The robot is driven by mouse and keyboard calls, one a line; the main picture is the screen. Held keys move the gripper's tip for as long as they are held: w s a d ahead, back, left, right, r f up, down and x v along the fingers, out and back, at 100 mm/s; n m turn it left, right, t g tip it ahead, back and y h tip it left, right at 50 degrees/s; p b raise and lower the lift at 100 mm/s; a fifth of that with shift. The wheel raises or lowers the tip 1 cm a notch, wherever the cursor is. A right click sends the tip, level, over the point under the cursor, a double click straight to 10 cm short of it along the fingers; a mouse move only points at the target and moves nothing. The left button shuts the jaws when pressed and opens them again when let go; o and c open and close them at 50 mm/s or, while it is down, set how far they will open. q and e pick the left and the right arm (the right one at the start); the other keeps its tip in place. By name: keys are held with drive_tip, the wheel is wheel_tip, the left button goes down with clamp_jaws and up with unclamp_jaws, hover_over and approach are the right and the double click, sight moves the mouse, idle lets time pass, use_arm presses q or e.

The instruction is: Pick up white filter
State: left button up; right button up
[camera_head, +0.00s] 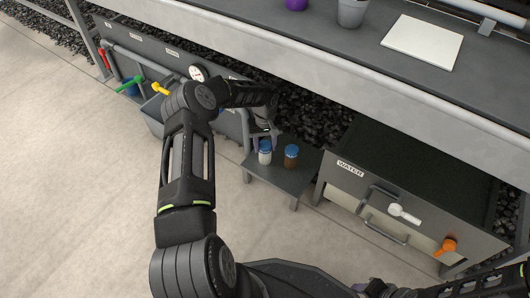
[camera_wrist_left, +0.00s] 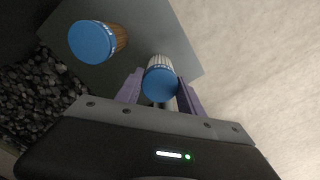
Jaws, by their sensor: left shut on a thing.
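The white filter (camera_head: 265,156) is a small white cylinder with a blue cap, upright at a small grey side table (camera_head: 283,179). In the left wrist view the white filter (camera_wrist_left: 160,78) sits between the purple fingers of my left gripper (camera_wrist_left: 160,97), which is shut on it. In the head view my left gripper (camera_head: 264,142) reaches down over it from above, and its fingers partly cover it. I cannot tell whether the filter's base touches the table. A brown filter with a blue cap (camera_head: 291,156) stands to its right; it also shows in the left wrist view (camera_wrist_left: 97,41).
A grey cabinet labelled WATER (camera_head: 352,169) with a white lever (camera_head: 404,213) and an orange valve (camera_head: 446,246) stands right of the table. A bench (camera_head: 330,60) overhangs behind. Black gravel (camera_head: 312,120) lies under it. Open floor (camera_head: 80,190) is at left.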

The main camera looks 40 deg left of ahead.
use_arm(q)
clamp_jaws()
drive_tip(key=shift+r+p, duration=0.45)
drive_tip(key=shift+r, duration=0.3)
drive_tip(key=shift+s+r+p, duration=0.25)
drive_tip(key=shift+r+p, duration=0.2)
drive_tip(key=shift+r, duration=0.2)
drive_tip(key=shift+s+r+p, duration=0.2)
drive_tip(key=shift+r+p, duration=0.25)
drive_tip(key=shift+r, duration=0.15)
drive_tip(key=s+p, duration=0.4)
drive_tip(key=s, duration=1.3)
drive_tip(key=shift+d+f+p, duration=0.2)
drive_tip(key=shift+f+p, duration=0.05)
drive_tip(key=shift+p, duration=0.05)
